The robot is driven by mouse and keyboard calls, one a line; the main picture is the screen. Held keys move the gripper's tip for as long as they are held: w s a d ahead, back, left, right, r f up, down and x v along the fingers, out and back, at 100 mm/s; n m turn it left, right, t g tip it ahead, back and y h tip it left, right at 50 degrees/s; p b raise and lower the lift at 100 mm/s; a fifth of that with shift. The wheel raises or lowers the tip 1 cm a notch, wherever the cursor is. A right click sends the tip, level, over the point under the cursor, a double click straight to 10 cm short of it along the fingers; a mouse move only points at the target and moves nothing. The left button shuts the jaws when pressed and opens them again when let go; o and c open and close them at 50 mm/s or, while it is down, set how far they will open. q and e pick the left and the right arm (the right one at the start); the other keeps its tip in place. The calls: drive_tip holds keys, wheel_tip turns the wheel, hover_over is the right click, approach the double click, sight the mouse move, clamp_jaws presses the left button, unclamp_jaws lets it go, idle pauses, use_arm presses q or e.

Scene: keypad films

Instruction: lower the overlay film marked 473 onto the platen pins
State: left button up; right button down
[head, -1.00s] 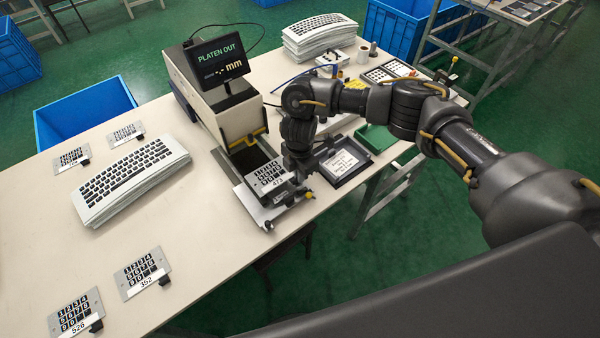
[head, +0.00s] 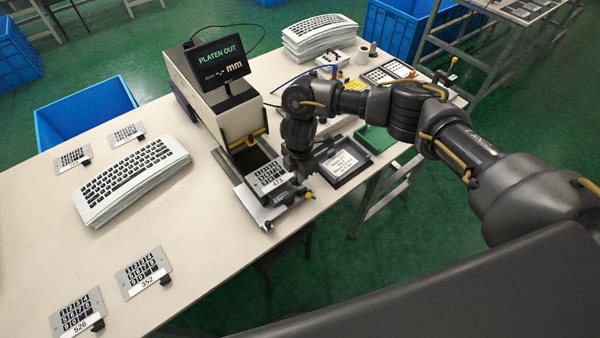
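The overlay film marked 473 (head: 268,176) is a small plate with a black keypad print and a white label, of which only the first digits show clearly. It is over the pale platen (head: 252,207), which sticks out at the front of the press (head: 222,105). My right gripper (head: 294,190) is at the film's right edge and appears shut on it; the fingertips are small and partly hidden by the wrist. The platen pins are hidden under the film, and I cannot tell whether the film touches them. My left gripper is not in view.
The press display (head: 219,60) reads PLATEN OUT. Films 352 (head: 142,273) and 526 (head: 77,313) lie at the front left, two more films behind. A keyboard stack (head: 132,180) is left of the press. A dark tray with a white card (head: 343,164) is right of my wrist.

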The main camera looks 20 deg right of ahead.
drive_tip(key=shift+f+b, duration=1)
drive_tip(key=shift+f, duration=0.4)
drive_tip(key=c, duration=1.6)
unclamp_jaws()
drive_tip(key=shift+o, duration=0.2)
drive_tip(key=shift+r, duration=0.1)
wheel_tip(320, 180, up, 11)
drive_tip(key=shift+f, duration=0.2)
